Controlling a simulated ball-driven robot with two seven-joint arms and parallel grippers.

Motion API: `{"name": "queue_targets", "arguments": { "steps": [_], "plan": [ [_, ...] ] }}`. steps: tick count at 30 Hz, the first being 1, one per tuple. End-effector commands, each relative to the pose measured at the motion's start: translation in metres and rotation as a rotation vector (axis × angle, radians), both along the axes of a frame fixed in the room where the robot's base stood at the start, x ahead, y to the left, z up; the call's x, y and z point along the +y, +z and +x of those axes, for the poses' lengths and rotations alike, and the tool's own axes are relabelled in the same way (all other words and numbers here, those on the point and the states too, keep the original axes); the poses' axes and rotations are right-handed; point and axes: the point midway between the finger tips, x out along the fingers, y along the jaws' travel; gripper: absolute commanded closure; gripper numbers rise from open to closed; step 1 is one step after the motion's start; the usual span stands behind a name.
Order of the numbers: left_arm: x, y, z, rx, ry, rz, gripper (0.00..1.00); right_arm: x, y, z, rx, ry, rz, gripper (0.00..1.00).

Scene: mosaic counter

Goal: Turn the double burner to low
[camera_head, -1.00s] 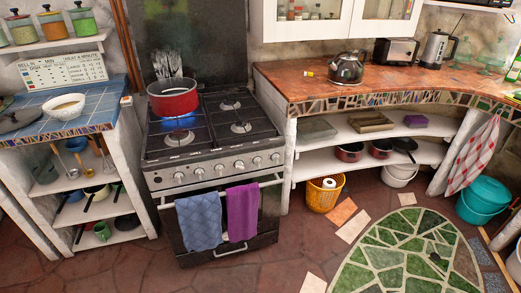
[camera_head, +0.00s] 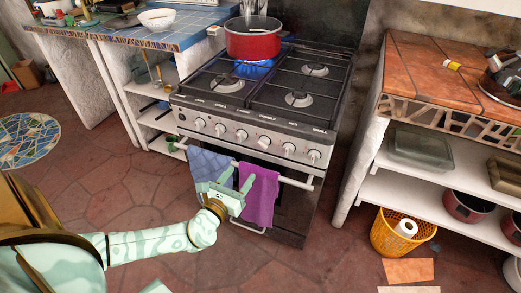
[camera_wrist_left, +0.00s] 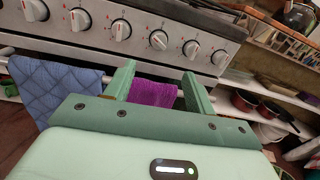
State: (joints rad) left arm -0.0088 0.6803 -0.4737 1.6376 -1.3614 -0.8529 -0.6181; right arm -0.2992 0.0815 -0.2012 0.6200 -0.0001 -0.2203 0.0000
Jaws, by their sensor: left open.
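The stove (camera_head: 296,120) has a row of several round knobs (camera_head: 241,135) on its silver front panel. The knobs show larger in the wrist view (camera_wrist_left: 120,29). A blue flame (camera_head: 252,71) burns under the red pot (camera_head: 253,40) at the back left. My left gripper (camera_head: 237,180) is open in front of the oven rail, below the knobs. The purple towel (camera_wrist_left: 153,93) shows between its fingers (camera_wrist_left: 160,80). My right gripper is not in view.
A blue towel (camera_head: 207,172) and the purple towel (camera_head: 263,193) hang on the oven rail (camera_head: 298,182). A shelved counter with a yellow basket (camera_head: 393,238) stands right of the stove. A blue-tiled counter (camera_head: 190,28) stands left. Floor in front is mostly clear.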

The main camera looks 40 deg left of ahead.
Motion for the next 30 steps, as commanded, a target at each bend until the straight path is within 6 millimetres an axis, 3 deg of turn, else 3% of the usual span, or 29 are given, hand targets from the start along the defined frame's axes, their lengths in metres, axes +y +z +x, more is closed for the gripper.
{"name": "queue_targets", "arguments": {
  "steps": [9,15,21,30],
  "plan": [
    [0.014,-0.005,0.08,0.003,0.003,-0.003,0.45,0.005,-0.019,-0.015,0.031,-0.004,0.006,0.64],
    [0.021,-0.004,0.119,0.004,0.003,-0.006,0.45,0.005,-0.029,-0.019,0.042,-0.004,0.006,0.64],
    [0.023,-0.003,0.137,0.004,0.003,-0.006,0.45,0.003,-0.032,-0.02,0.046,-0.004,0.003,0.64],
    [0.024,-0.001,0.139,0.004,0.003,-0.007,0.45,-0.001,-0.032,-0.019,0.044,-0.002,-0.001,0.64]
  ]
}}
